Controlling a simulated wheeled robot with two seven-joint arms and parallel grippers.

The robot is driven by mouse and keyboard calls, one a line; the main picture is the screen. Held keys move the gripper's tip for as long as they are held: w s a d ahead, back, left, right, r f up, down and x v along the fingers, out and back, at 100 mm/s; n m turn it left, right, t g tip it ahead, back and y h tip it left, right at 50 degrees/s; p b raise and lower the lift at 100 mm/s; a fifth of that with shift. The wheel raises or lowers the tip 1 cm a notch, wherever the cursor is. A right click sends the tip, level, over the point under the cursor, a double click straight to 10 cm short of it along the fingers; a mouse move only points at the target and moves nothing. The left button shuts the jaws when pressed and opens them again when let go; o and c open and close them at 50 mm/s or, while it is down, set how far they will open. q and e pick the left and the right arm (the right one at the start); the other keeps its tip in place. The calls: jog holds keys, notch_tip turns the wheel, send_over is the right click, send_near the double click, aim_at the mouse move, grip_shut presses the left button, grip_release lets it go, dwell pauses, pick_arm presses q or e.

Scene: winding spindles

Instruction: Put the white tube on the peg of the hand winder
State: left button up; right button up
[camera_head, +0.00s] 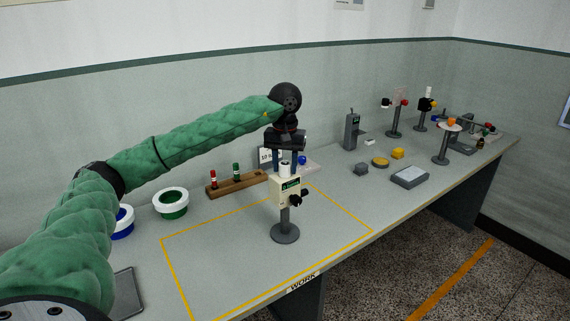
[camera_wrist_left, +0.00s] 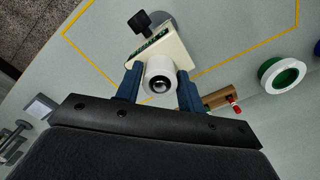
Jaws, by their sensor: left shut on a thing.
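The hand winder (camera_head: 287,190) is a cream box with a black crank knob on a grey post and round base, inside the yellow-lined work area; it also shows in the left wrist view (camera_wrist_left: 170,43). My left gripper (camera_head: 285,167) points down over the top of its box and is shut on the white tube (camera_head: 284,171). In the left wrist view the tube (camera_wrist_left: 158,68) sits between the blue fingers, its dark open end facing the camera. The tube is upright at the box top. The peg is hidden, and I cannot tell whether the tube is around it. My right gripper is not in view.
A wooden rack (camera_head: 236,183) with red and green spools stands behind left. Several devices and a grey box (camera_head: 409,177) stand to the right. The marked area around the winder is clear.

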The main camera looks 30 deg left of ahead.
pick_arm(q)
jog(key=o, duration=1)
jog(key=shift+r, duration=0.5)
jog(key=shift+r+b, duration=0.85)
jog(key=shift+r, duration=2.55)
